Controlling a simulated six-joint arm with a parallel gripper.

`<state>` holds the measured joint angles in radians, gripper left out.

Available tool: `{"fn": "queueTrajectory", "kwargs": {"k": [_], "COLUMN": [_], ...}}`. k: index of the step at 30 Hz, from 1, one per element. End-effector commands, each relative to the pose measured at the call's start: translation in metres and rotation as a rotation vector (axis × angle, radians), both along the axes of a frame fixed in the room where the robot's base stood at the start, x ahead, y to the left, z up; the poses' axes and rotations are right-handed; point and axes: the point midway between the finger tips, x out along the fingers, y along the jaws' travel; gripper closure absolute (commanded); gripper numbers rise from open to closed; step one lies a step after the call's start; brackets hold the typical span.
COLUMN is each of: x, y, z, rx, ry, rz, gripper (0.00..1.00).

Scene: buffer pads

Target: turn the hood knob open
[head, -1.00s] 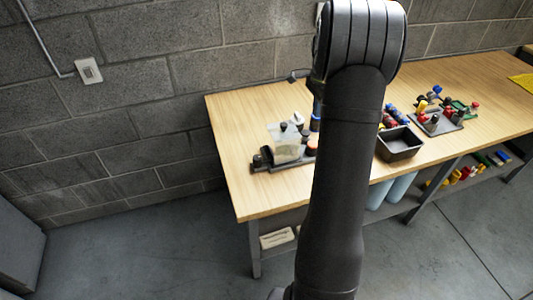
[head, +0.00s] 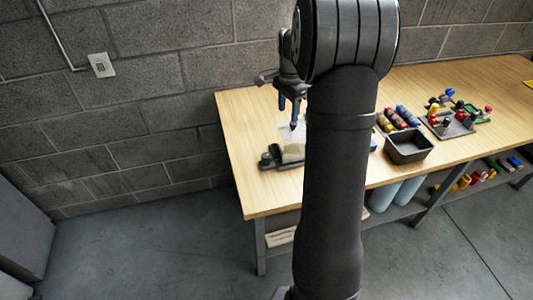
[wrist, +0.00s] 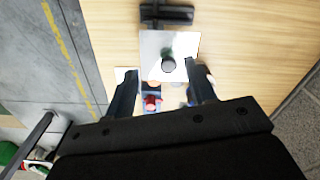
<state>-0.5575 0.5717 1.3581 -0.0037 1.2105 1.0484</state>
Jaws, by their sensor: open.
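The hood (wrist: 155,48) shows in the wrist view as a pale square top with a dark round knob (wrist: 169,65) on it. In the head view the pale hood (head: 291,152) stands on a dark base (head: 268,160) on the bench, partly hidden by my arm. My gripper (head: 290,112) points down above the hood with its fingers apart. In the wrist view my gripper (wrist: 160,70) has one finger on each side of the knob, nearer the right finger. Nothing is between the fingers except the knob's outline below; I cannot tell the height gap.
The wooden bench (head: 250,120) has a black tray (head: 408,146) to the right of my arm. Colored cylinders (head: 397,118) and a plate of small parts (head: 450,122) lie beyond it. A block wall (head: 180,60) stands behind. The bench's left end is clear.

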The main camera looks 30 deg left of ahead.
Motion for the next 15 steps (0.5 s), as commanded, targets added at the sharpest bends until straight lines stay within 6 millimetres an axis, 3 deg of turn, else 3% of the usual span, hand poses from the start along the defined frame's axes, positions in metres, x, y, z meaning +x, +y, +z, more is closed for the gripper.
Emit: {"fn": "queueTrajectory", "kwargs": {"k": [1,3,6,11,15], "x": [-0.019,-0.037,-0.054,-0.060,-0.060], "y": [0.016,0.030,0.041,0.045,0.044], "z": [0.003,0.006,0.008,0.000,-0.022], "rx": [0.001,0.002,0.004,0.003,0.002], "ry": [0.001,0.001,0.002,0.003,0.006], "rz": [0.054,0.110,0.160,0.179,0.177], "gripper": [0.50,0.50,0.50,0.50,0.50]}}
